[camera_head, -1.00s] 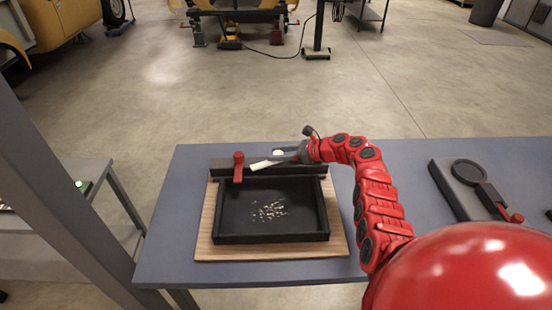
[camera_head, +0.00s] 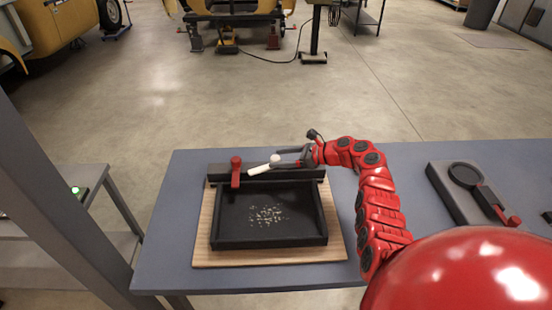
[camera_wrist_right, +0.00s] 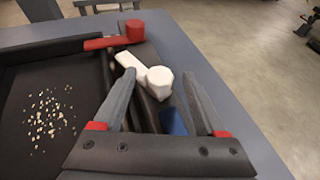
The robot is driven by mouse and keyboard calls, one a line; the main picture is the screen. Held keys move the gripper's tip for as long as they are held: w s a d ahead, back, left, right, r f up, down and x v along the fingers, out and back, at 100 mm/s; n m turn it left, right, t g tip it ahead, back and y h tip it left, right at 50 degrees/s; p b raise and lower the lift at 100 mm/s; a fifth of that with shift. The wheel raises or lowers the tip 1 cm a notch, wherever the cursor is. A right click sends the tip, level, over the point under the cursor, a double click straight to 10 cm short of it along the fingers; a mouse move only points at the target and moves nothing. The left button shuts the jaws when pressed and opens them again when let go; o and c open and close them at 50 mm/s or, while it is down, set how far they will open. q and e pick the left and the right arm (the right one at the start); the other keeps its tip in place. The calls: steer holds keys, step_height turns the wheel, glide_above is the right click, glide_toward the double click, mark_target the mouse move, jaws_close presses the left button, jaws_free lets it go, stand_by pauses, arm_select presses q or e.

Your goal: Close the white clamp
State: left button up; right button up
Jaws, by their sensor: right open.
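The white clamp (camera_head: 262,169) sits on the dark bar at the back of the black tray (camera_head: 270,243). Its lever lies slanted along the bar, with a round knob at its right end. In the right wrist view the white clamp (camera_wrist_right: 161,82) shows its knob between and just beyond my fingertips. My right gripper (camera_head: 290,161) is open at the knob end, coming from the right; the wrist view shows its two fingers (camera_wrist_right: 158,84) spread apart. I cannot tell whether they touch the knob. My left gripper is out of view.
A red clamp (camera_head: 236,171) stands left of the white one on the same bar. Pale bits (camera_head: 266,215) lie in the tray, which rests on a wooden board (camera_head: 203,240). A blue part (camera_wrist_right: 172,122) shows below my fingers. A dark fixture (camera_head: 452,196) lies at the right of the table.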

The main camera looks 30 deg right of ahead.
steer(key=b+v, duration=0.1)
steer(key=v, duration=1.4)
steer(key=shift+r, duration=0.1)
